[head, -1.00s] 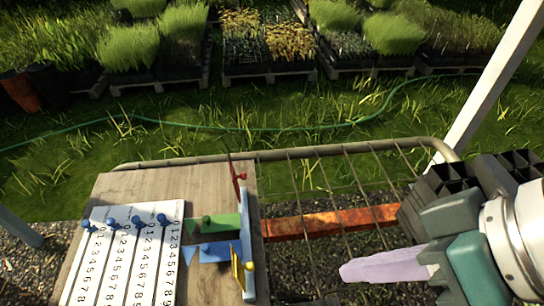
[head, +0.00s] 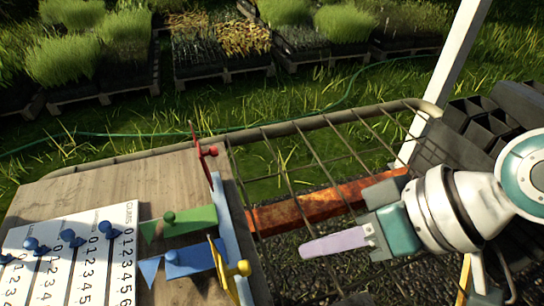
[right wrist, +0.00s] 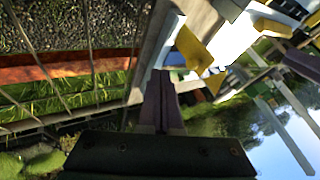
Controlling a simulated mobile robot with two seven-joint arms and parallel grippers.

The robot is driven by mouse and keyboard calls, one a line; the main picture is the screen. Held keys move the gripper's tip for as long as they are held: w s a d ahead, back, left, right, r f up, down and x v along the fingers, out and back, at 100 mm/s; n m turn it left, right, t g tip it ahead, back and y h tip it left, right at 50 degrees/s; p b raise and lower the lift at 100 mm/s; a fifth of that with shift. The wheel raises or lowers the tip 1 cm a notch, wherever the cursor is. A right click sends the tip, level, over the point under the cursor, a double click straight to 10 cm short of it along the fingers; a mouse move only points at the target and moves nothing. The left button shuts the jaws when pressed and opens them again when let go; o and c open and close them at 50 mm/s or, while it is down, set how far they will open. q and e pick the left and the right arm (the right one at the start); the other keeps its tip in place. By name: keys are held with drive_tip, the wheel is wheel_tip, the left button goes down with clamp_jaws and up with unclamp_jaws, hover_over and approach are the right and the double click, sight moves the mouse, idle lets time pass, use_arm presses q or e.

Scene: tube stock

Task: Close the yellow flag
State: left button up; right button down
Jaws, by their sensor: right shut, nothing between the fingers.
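The yellow flag (head: 219,264) stands up on edge from the blue rail (head: 228,215) at the board's right side, with a round yellow knob (head: 244,268) facing right. In the right wrist view the yellow flag (right wrist: 194,47) is large, just beyond the fingertips. My right gripper (head: 308,249), with long lavender fingers, is shut and empty. It is to the right of the yellow knob, with a gap between them in the head view. Its fingers also show in the right wrist view (right wrist: 162,85). My left gripper is not in view.
A red flag (head: 202,158) also stands up on the rail. A green flag (head: 192,222) and a blue flag (head: 192,262) lie flat. A number board (head: 75,255) with blue pegs is at the left. A wire rack (head: 305,160) and rusty bar (head: 300,205) are beside the board.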

use_arm(q)
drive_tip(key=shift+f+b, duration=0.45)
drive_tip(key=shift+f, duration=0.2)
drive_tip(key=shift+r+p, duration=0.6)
drive_tip(key=shift+p, duration=0.05)
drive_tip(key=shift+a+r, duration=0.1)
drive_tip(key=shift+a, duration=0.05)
use_arm(e)
drive_tip(key=a+f, duration=0.2)
drive_tip(key=a, duration=0.3)
drive_tip(key=shift+s+a+f, duration=0.15)
drive_tip(key=shift+s+a, duration=0.15)
drive_tip(key=shift+a, duration=0.05)
